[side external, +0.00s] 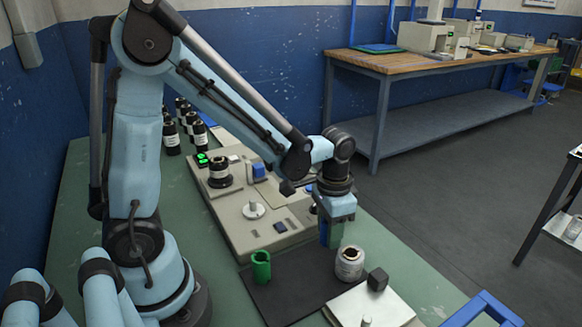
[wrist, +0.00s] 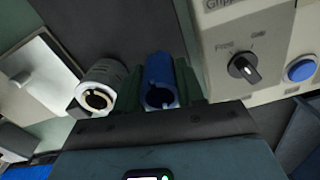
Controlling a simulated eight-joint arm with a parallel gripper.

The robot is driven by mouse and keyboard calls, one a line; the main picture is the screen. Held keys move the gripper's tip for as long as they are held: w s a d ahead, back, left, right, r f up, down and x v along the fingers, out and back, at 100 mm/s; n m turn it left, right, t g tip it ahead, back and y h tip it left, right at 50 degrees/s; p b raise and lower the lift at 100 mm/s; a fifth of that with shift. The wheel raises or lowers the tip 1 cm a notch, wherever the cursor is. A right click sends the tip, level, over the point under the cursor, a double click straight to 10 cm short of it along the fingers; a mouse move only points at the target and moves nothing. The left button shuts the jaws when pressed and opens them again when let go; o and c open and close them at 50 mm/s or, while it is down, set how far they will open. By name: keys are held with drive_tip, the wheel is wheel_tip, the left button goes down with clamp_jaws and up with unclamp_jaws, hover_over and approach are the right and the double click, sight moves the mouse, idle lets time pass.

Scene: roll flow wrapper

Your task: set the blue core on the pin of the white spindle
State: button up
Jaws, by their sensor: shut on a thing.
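My gripper (side external: 331,233) points down over the dark mat, beside the machine's front corner. It is shut on the blue core (wrist: 160,78), a hollow tube whose open end shows between the green fingers in the wrist view. In the side view the core is mostly hidden by the fingers. The white spindle (side external: 253,210) is a white disc with a short upright pin on the machine's top, left of and behind my gripper. Its pin looks bare. The spindle is not in the wrist view.
A green core (side external: 261,266) and a grey-white roll (side external: 349,264) stand on the dark mat (side external: 290,290). The machine (side external: 240,230) carries a dark roll (side external: 219,173), knobs and buttons. Several dark bottles stand behind.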

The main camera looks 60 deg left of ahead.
wheel_tip(320, 180, up, 8)
drive_tip(key=shift+a+f, duration=0.1)
drive_tip(key=shift+f, duration=0.15)
drive_tip(key=s+a+r+n, duration=0.2)
drive_tip(key=s+a+n, duration=0.15)
drive_tip(key=a, duration=0.65)
drive_tip(key=r+n, duration=0.1)
drive_tip(key=n, duration=0.2)
hover_over(253, 200)
drive_tip(key=shift+m, duration=0.25)
drive_tip(key=shift+w+f, duration=0.1)
drive_tip(key=shift+f, duration=2.1)
drive_tip(key=shift+f, duration=0.55)
drive_tip(key=shift+f, duration=0.35)
drive_tip(key=shift+f, duration=1.25)
